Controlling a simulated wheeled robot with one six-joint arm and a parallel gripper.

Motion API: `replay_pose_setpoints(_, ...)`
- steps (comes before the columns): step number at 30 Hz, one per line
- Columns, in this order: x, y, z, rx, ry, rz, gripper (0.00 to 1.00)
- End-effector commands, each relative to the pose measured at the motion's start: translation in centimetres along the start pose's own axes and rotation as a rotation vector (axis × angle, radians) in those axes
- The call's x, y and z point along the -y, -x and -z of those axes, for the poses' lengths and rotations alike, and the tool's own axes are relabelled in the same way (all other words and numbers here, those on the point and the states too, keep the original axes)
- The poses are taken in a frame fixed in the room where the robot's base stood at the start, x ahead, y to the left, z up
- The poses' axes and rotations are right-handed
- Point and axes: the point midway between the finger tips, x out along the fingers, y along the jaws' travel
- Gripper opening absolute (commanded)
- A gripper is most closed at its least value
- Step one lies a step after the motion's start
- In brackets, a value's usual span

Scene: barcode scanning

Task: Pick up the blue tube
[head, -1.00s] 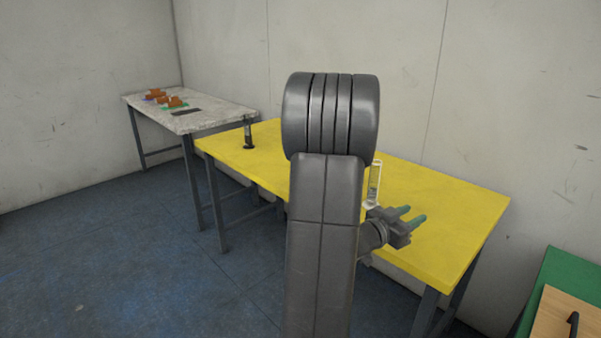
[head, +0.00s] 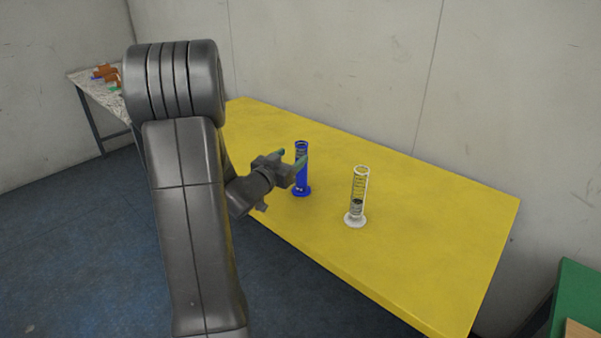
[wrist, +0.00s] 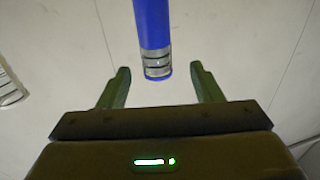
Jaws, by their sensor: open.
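The blue tube (head: 302,174) stands upright on its blue base on the yellow table (head: 400,283). In the wrist view the blue tube (wrist: 152,30) comes in from the top edge, and its banded end lies just beyond and between my fingertips. My gripper (head: 291,158) is at the left of the tube in the head view, with its fingers spread at about the tube's upper part. In the wrist view my gripper (wrist: 160,75) is open, and nothing is clamped between the fingers.
A clear tube with a white base (head: 359,196) stands to the right of the blue one. It seems to show at the left edge of the wrist view (wrist: 8,88). A pale table (head: 97,87) with orange items is at the back left. The yellow table's right part is clear.

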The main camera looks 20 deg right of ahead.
Motion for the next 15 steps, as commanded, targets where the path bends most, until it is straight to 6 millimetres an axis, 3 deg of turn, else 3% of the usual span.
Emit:
replay_pose_setpoints(3,0.0,-1.8,0.0,-0.001,0.000,-0.001,0.59)
replay_pose_setpoints(10,-0.1,-3.4,0.0,0.000,0.000,-0.001,0.59)
replay_pose_setpoints(15,-0.3,-6.1,0.0,-0.001,0.000,-0.002,0.59)
